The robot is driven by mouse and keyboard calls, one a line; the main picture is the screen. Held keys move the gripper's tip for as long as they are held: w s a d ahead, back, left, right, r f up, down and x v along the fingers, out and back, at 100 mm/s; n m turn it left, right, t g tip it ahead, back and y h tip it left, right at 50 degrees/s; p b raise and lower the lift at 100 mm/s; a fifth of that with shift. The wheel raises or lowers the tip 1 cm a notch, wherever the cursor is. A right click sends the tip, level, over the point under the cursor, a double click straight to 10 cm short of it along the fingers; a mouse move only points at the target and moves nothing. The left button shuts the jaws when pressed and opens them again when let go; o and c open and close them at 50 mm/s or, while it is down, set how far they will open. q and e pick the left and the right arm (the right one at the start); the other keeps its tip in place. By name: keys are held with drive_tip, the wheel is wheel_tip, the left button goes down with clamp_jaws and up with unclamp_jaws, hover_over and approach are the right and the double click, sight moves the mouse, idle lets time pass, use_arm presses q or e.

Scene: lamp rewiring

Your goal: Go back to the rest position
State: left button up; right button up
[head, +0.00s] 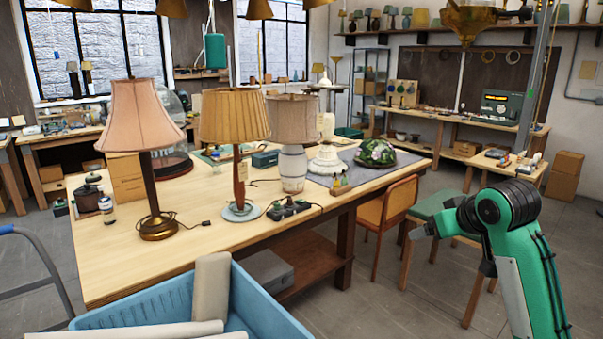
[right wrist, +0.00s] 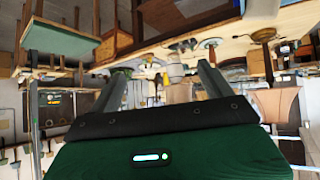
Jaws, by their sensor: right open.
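My right arm reaches in from the right of the head view, green and black, and its gripper (head: 424,231) points left in the air, beside the workbench (head: 190,215). In the right wrist view the two fingers of the right gripper (right wrist: 160,72) stand wide apart with nothing between them; that view is upside down. My left gripper is not in view. On the bench stand a pink-shaded lamp (head: 141,117), a pleated tan-shaded lamp (head: 234,116) and a lamp with a white ribbed base (head: 293,168).
A blue bin (head: 262,297) with pale rolls is in front of the bench. A wooden chair (head: 384,209) and a green-topped stool (head: 437,203) stand close to my right gripper. A stained-glass shade (head: 376,152) lies on the bench's grey mat. Open floor (head: 390,290) lies below the arm.

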drive_tip(key=s+a+f+g, duration=0.2)
drive_tip(key=s+f, duration=0.4)
drive_tip(key=f, duration=0.6)
drive_tip(key=s+a+f+g, duration=0.1)
drive_tip(key=s+a+f, duration=0.1)
drive_tip(key=s+f, duration=0.8)
drive_tip(key=s+a+f+m+g+h, duration=0.1)
drive_tip(key=s+f+g, duration=0.1)
drive_tip(key=s+f, duration=0.75)
drive_tip(key=s+a+f+g+h, duration=0.1)
drive_tip(key=s+f, duration=0.5)
drive_tip(key=s, duration=0.7)
wheel_tip(320, 180, down, 30)
drive_tip(key=g, duration=0.1)
drive_tip(key=s+d+f, duration=0.2)
drive_tip(key=s+f, duration=0.8)
drive_tip(key=s+d+f+g, duration=0.1)
drive_tip(key=s+f, duration=0.9)
drive_tip(key=f, duration=0.1)
drive_tip(key=shift+d+g, duration=0.3)
drive_tip(key=shift+d, duration=0.05)
